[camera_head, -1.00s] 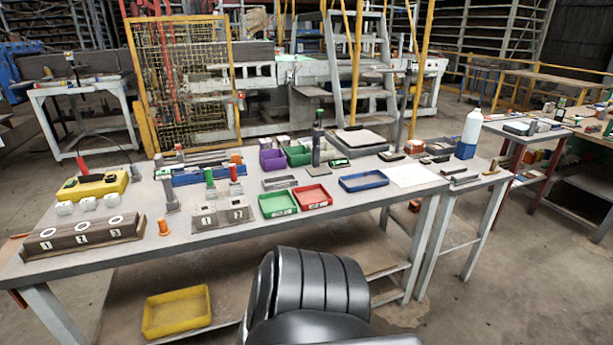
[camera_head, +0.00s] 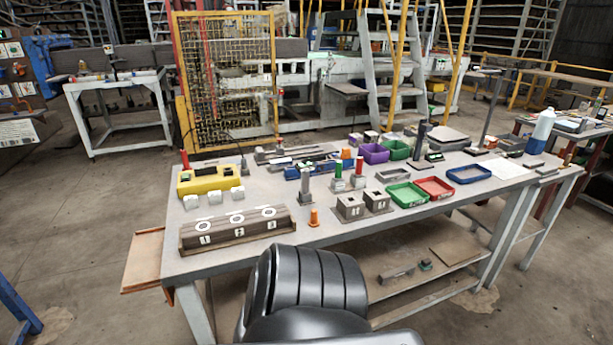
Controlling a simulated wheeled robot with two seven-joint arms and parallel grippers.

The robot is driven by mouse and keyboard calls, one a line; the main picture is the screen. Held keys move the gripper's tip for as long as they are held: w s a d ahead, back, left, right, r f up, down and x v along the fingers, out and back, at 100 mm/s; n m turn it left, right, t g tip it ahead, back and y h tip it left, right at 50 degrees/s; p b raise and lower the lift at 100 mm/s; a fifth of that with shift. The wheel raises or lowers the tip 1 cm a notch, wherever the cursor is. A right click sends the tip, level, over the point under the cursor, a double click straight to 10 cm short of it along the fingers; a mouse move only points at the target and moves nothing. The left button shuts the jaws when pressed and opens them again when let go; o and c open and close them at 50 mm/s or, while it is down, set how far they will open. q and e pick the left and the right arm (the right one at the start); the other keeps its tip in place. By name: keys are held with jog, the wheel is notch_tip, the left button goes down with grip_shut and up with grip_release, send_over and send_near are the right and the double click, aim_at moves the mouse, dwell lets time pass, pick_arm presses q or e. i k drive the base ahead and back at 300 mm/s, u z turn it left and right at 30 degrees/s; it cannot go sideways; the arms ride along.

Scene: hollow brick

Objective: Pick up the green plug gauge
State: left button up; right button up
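The green plug gauge (camera_head: 338,169) stands upright on the table, its green handle upward, left of a similar red-handled gauge (camera_head: 359,166). It is behind two small grey blocks with square holes (camera_head: 351,207). A grey post-like piece (camera_head: 305,181) stands just to its left. Neither of my grippers is in view, so nothing shows of what they hold.
The table (camera_head: 217,262) also holds a long brown block with white rings (camera_head: 237,232), a yellow box (camera_head: 208,179), an orange cone (camera_head: 314,218), and green (camera_head: 407,194) and red (camera_head: 435,188) trays. Open floor lies to the left and in front.

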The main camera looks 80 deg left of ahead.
aim_at(338, 178)
jog(key=k, duration=0.85)
jog(key=u, duration=1.45)
